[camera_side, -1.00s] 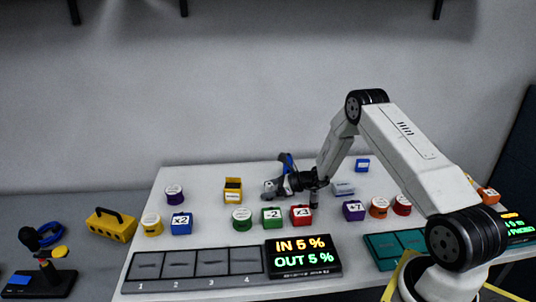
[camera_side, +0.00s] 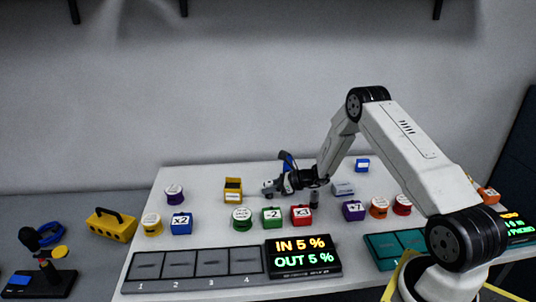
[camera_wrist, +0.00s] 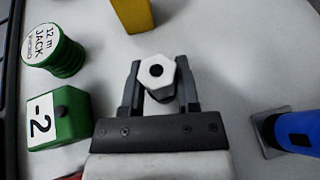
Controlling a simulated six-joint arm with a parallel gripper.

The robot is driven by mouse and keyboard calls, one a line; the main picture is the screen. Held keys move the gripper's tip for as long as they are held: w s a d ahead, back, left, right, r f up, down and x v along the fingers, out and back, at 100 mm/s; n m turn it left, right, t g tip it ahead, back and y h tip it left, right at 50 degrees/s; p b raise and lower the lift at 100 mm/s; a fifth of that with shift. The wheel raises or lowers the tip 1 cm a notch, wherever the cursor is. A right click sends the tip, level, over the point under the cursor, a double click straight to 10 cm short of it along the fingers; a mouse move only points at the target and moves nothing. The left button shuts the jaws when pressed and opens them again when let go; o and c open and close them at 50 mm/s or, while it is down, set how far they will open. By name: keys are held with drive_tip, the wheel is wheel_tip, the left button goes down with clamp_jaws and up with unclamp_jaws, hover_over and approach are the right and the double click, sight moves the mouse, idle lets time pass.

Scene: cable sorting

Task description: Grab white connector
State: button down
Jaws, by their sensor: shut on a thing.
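The white connector (camera_wrist: 157,72) is a hexagonal piece with a dark hole in its middle. In the wrist view it sits between the two fingers of my gripper (camera_wrist: 160,82), near their tips. The fingers are shut on it from both sides. In the side view my gripper (camera_side: 272,188) is low over the middle of the white table, pointing left. The connector is too small there to make out clearly. Its underside is hidden in the wrist view.
A green "-2" cube (camera_wrist: 60,117) and a green jack spool (camera_wrist: 51,50) stand left of my gripper in the wrist view. A yellow block (camera_wrist: 133,14) is ahead, and a blue cylinder (camera_wrist: 298,131) is at right. A numbered grey tray (camera_side: 195,284) lies at the table's front.

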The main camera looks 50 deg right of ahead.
drive_tip(key=shift+r, duration=0.45)
drive_tip(key=s+a+r, duration=0.4)
drive_tip(key=s+r, duration=0.7)
drive_tip(key=s, duration=0.2)
drive_tip(key=shift+s+r, duration=0.2)
idle(0.3)
